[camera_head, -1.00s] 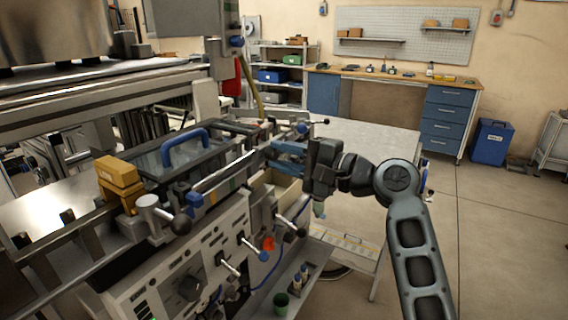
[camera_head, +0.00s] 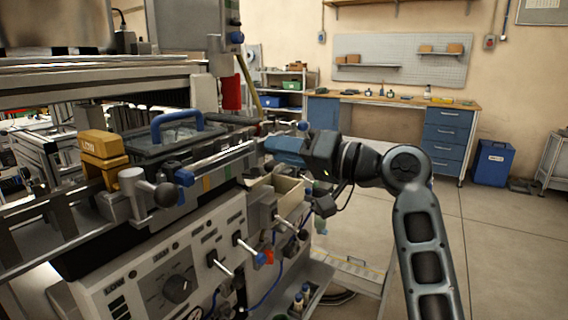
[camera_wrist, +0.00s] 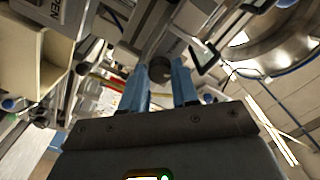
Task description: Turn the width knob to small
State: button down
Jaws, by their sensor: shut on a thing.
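My gripper (camera_head: 284,150) reaches in from the right to the far right end of the machine. Its blue fingers are shut on a dark round knob (camera_wrist: 160,69), seen between the fingertips in the wrist view. In the head view the fingers and machine parts hide this knob. I cannot read a width label or a small mark beside it. A rail with coloured bands (camera_head: 207,184) runs along the machine's front edge towards the gripper.
A black ball handle (camera_head: 166,195) stands at the rail's near end. Below are a panel with a dark dial (camera_head: 177,289) and several levers (camera_head: 222,267). A beige open bin (camera_head: 290,190) sits just under the gripper. Open floor (camera_head: 490,250) lies to the right.

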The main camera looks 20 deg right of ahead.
jog(key=n+b, duration=0.6)
jog(key=n, duration=0.1)
jog(key=n+b, duration=0.3)
jog(key=n, duration=0.1)
jog(key=shift+f, duration=0.25)
jog(key=shift+n+b, duration=0.35)
jog(key=shift+n, duration=0.05)
jog(key=c, duration=0.8)
grip_release()
jog(key=shift+r, duration=0.15)
jog(key=shift+c, duration=0.2)
jog(key=shift+d, duration=0.15)
jog(key=v, duration=0.7)
jog(key=shift+s, duration=0.25)
jog(key=shift+d, duration=0.15)
